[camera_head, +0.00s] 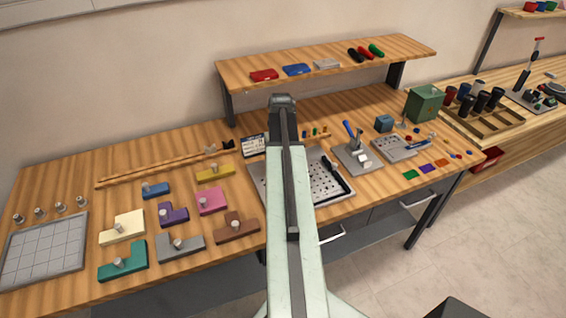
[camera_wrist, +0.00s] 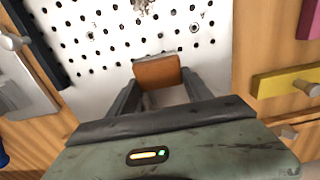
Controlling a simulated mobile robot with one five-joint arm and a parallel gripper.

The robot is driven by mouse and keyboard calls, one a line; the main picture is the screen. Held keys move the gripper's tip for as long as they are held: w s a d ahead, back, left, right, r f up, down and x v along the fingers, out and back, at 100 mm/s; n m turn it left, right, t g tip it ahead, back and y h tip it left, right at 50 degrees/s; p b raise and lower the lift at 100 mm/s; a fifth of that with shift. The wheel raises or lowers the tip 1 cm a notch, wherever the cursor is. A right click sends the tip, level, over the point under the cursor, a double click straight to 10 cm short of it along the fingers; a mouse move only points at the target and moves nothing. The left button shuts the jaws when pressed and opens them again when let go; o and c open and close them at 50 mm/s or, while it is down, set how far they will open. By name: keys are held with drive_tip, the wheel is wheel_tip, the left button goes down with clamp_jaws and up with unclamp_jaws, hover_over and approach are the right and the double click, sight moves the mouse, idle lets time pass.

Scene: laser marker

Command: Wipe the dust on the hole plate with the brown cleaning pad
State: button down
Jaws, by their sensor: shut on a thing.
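The hole plate is a pale plate with rows of dark holes. In the head view the hole plate (camera_head: 322,180) lies on the wooden bench, partly hidden by my arm; the wrist view shows the hole plate (camera_wrist: 110,50) close up. My gripper (camera_wrist: 160,88) is shut on the brown cleaning pad (camera_wrist: 157,72), which has a grey strip along its far edge. The pad is over the plate; whether it touches is unclear. A grey-brown dust patch (camera_wrist: 143,5) shows at the top edge of the wrist view, beyond the pad, with small dark specks nearby. My arm hides gripper and pad in the head view.
A black bar (camera_head: 335,173) lies along the plate. Coloured blocks with knobs, such as a pink one (camera_head: 211,201), stand to the left. A grey fixture with a blue handle (camera_head: 357,153) stands to the right. A raised shelf (camera_head: 330,66) runs behind.

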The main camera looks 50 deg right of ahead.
drive_tip(key=shift+w+d, duration=0.2)
drive_tip(key=shift+w, duration=0.15)
drive_tip(key=r+p, duration=0.5)
drive_tip(key=p, duration=0.1)
drive_tip(key=shift+w+d+r, duration=0.1)
drive_tip(key=shift+w+r, duration=0.1)
drive_tip(key=shift+r, duration=0.2)
drive_tip(key=shift+s+r, duration=0.1)
drive_tip(key=shift+r, duration=0.2)
drive_tip(key=shift+s+f, duration=0.1)
drive_tip(key=shift+r+p, duration=0.45)
drive_tip(key=shift+p, duration=0.15)
drive_tip(key=shift+r+p, duration=0.9)
